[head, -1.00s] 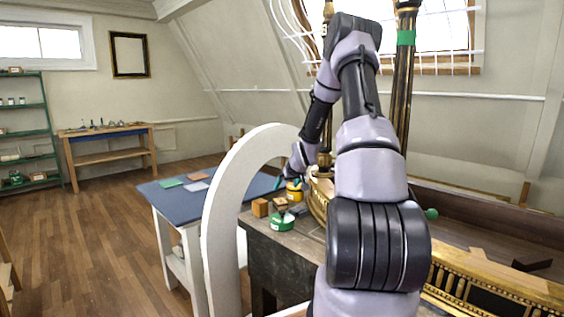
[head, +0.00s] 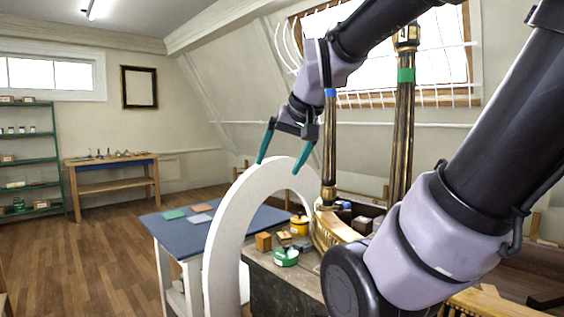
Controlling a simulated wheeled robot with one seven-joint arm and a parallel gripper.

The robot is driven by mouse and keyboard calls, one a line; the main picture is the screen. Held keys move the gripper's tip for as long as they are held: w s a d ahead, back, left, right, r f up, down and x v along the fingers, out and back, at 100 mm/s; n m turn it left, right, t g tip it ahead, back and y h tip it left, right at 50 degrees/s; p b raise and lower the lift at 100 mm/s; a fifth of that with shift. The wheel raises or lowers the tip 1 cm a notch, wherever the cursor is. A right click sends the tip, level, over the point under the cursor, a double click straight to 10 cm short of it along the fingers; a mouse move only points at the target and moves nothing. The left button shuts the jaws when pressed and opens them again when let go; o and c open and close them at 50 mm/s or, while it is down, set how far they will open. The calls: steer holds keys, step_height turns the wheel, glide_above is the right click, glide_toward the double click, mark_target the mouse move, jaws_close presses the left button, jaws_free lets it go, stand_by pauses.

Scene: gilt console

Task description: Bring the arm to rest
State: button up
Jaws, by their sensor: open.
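My gripper (head: 284,168) hangs in the upper middle of the head view. I cannot tell how far the fingers are from the arch. My arm reaches in from the right and covers part of the gilt console (head: 328,232) and its bench.
A green tin (head: 286,257), a wooden block (head: 263,241) and a yellow pot (head: 299,225) stand on the dark bench. Gilt columns (head: 405,125) rise behind. The wooden floor at left is clear.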

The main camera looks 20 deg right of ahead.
steer(key=s, duration=0.1)
steer(key=s+a, duration=0.1)
steer(key=s, duration=0.1)
steer(key=shift+s+a+y, duration=0.1)
steer(key=shift+s+y, duration=0.05)
steer(key=shift+y, duration=0.25)
stand_by(0.9)
